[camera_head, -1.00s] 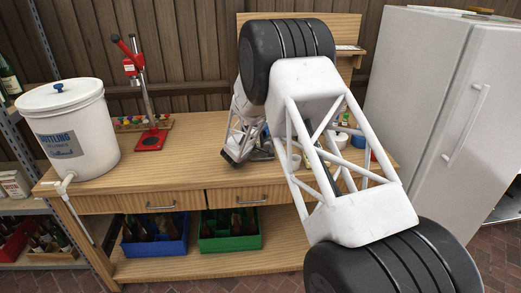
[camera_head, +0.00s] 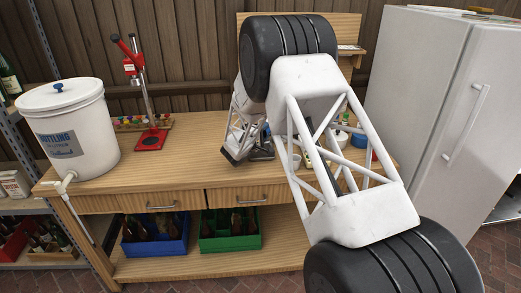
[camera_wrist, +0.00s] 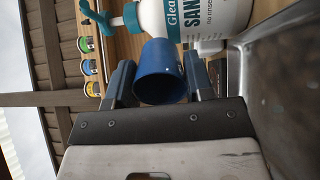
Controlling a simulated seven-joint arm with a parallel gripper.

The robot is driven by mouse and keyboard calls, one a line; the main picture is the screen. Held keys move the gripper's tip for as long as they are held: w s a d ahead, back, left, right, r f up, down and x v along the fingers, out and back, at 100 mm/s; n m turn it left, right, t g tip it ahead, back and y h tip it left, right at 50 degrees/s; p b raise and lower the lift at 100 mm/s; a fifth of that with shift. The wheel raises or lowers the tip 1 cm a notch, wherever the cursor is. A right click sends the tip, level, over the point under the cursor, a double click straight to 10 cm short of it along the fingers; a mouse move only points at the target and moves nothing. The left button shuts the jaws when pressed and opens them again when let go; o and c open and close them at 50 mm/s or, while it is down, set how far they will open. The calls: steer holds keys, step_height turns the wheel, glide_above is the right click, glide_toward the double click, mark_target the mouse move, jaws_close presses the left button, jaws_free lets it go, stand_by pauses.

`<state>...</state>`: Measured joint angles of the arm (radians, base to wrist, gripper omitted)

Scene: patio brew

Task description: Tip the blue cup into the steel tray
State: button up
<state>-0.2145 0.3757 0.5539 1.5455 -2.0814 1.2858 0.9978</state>
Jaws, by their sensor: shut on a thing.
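In the wrist view the blue cup (camera_wrist: 172,62) sits between the two fingers of my gripper (camera_wrist: 159,82), which is shut on it. A darker round end of the cup faces the wrist camera. The wrist view is strongly rolled, with fence and sky at its left. The steel tray (camera_wrist: 291,75) fills the right side of that view, with its grey wall close beside the right finger. I cannot make out anything inside the cup. In the head view my arm hides the cup, the fingertips and most of the tray.
A white sanitizer bottle with a teal pump (camera_wrist: 190,18) stands just beyond the cup. Small colored jars (camera_wrist: 88,67) line a shelf. In the head view a white bucket (camera_head: 76,137) and a red capper (camera_head: 150,139) stand on the left of the bench. The front middle of the bench is clear.

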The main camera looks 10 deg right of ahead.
steer(key=shift+w+g+y, duration=0.1)
steer(key=shift+g+y, duration=0.2)
steer(key=shift+d+f, duration=0.1)
steer(key=shift+f, duration=0.05)
stand_by(0.6)
steer(key=shift+w+d+f+g+y, duration=0.1)
steer(key=shift+w+f+g+y, duration=0.05)
steer(key=shift+f+g+y, duration=0.45)
steer(key=shift+g+y, duration=0.6)
steer(key=r, duration=0.3)
steer(key=w+d+r, duration=0.1)
steer(key=r, duration=0.1)
steer(key=shift+r, duration=0.3)
steer(key=shift+d+f+g+y, duration=0.1)
steer(key=shift+f+g+y, duration=0.1)
steer(key=shift+g+y, duration=0.7)
steer(key=shift+w+f, duration=0.1)
steer(key=shift+d+g+y, duration=0.1)
steer(key=shift+g+y, duration=0.6)
steer(key=shift+r, duration=0.2)
